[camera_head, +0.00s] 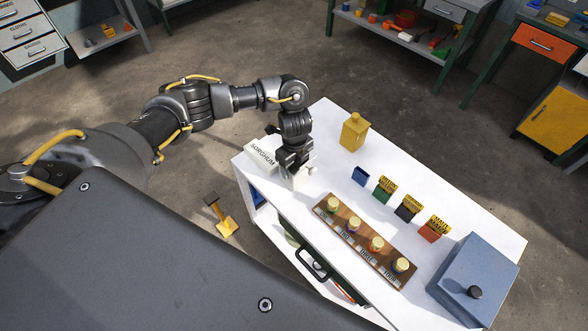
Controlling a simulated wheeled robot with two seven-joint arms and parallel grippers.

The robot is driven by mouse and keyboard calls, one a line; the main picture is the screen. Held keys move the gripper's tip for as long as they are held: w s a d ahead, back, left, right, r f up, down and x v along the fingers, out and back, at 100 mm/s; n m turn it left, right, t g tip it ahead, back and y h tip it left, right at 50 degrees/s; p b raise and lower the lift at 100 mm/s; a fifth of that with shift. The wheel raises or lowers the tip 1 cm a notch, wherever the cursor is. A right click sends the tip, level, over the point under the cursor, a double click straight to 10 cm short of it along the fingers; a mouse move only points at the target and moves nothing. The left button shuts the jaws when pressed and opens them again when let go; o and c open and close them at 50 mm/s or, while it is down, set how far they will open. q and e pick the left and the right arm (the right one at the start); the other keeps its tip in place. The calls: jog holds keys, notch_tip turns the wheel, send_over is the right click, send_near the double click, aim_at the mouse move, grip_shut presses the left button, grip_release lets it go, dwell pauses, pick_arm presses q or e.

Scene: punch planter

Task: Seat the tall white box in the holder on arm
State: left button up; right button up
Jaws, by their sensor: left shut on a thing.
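My left gripper (297,168) points down over the left part of the white table and is shut on a small white box (299,180). The fingers hide much of the box, and I cannot tell whether its base touches the table. A white box or block lettered SORGHUM (262,153) lies just left of the gripper. A small blue holder (361,176) with no card showing stands to the right of the gripper. Beside it are green (382,195), dark (404,213) and orange-red (429,234) holders with yellow-and-black cards. My right gripper is out of view.
A brown rack (343,231) with several yellow-topped jars lies along the table's front edge. A yellow canister (354,131) stands at the back. The table (440,202) is bare behind the cards.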

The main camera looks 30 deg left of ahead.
pick_arm(q)
jog(key=shift+w+r, duration=0.1)
jog(key=shift+r, duration=0.35)
jog(key=s+d+r, duration=0.1)
jog(key=r, duration=0.1)
jog(key=s+d+r+p, duration=0.1)
jog(key=r, duration=0.2)
jog(key=s+d+r+p, duration=0.1)
jog(key=r, duration=0.2)
jog(key=shift+s+d+r, duration=0.1)
jog(key=shift+s+d, duration=0.1)
jog(key=s+d+r, duration=0.4)
jog(key=s+d, duration=0.2)
jog(key=shift+s+d, duration=0.25)
jog(key=shift+s, duration=0.15)
